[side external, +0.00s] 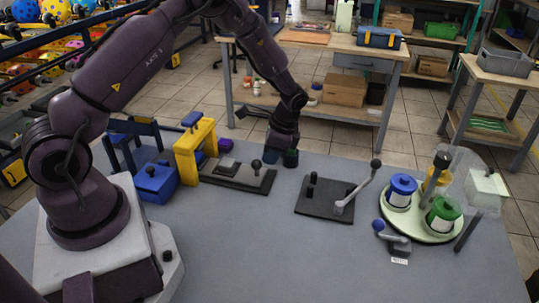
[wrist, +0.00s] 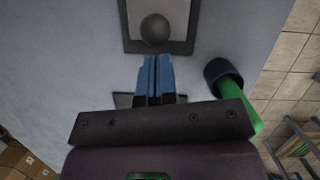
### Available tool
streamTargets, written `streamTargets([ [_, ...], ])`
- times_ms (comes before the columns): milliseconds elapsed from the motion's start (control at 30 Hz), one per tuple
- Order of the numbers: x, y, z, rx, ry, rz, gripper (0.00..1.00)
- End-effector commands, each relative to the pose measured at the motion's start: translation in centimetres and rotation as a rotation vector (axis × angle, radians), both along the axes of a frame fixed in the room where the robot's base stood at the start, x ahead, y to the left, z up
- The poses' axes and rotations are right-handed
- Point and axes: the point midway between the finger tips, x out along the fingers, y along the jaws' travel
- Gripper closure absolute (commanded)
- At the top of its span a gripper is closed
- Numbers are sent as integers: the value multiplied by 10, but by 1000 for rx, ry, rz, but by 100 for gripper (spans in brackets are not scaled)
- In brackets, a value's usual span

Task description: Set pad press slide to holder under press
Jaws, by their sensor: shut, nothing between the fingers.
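A dark flat base (side external: 268,184) with a pale grey plate and a black knob (side external: 256,165), seemingly the pad press slide, lies beside the yellow press frame (side external: 186,160). Its left end reaches the frame's foot; whether any part lies beneath the press is unclear. My gripper (side external: 277,155) is beyond the base's right end, pointing down. In the wrist view, my blue fingers (wrist: 155,62) are shut together and empty, just short of the round knob (wrist: 155,29) and apart from it. The wrist view shows only the near end of the pale plate.
A dark cup with a green body (wrist: 226,78) stands right beside my gripper. A blue box (side external: 155,183) stands left of the press. A lever on a black plate (side external: 325,200) and a round turntable (side external: 420,225) with coloured pots stand to the right. The front middle of the table is clear.

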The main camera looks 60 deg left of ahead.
Motion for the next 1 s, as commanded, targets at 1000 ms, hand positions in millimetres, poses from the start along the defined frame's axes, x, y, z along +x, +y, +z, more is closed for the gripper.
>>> streamTargets([
  [1000, -64, 63, 0, 1, 1, 0, 100],
])
